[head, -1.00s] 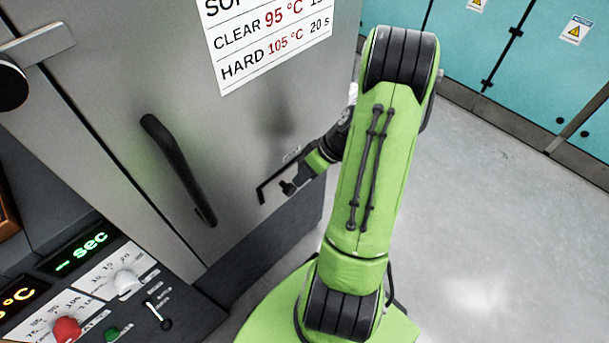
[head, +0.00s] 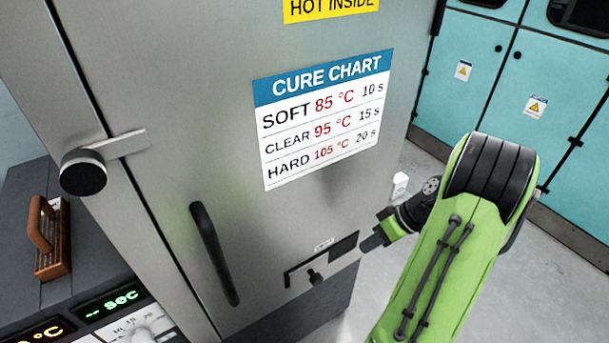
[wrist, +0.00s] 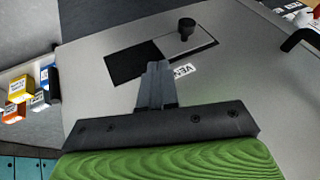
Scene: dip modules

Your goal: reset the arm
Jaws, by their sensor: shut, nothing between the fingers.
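My gripper (head: 370,243) is at the right of the grey cabinet door's lower part, just right of the vent slot. Its fingers are shut and empty; in the wrist view the two dark fingertips (wrist: 157,70) lie together. The vent slide has a black knob (head: 315,277), which also shows in the wrist view (wrist: 187,25). The knob stands apart from my fingers. A dark opening (head: 343,247) shows beside the slide plate. My green arm reaches in from the lower right, and its lower part is out of the frame.
The cabinet door has a dark handle (head: 214,254) and a cure chart (head: 320,118). A latch with a round black knob (head: 83,171) is at left. A control panel (head: 130,325) is at lower left. Grey floor (head: 540,270) is open at right, before teal cabinets (head: 490,80).

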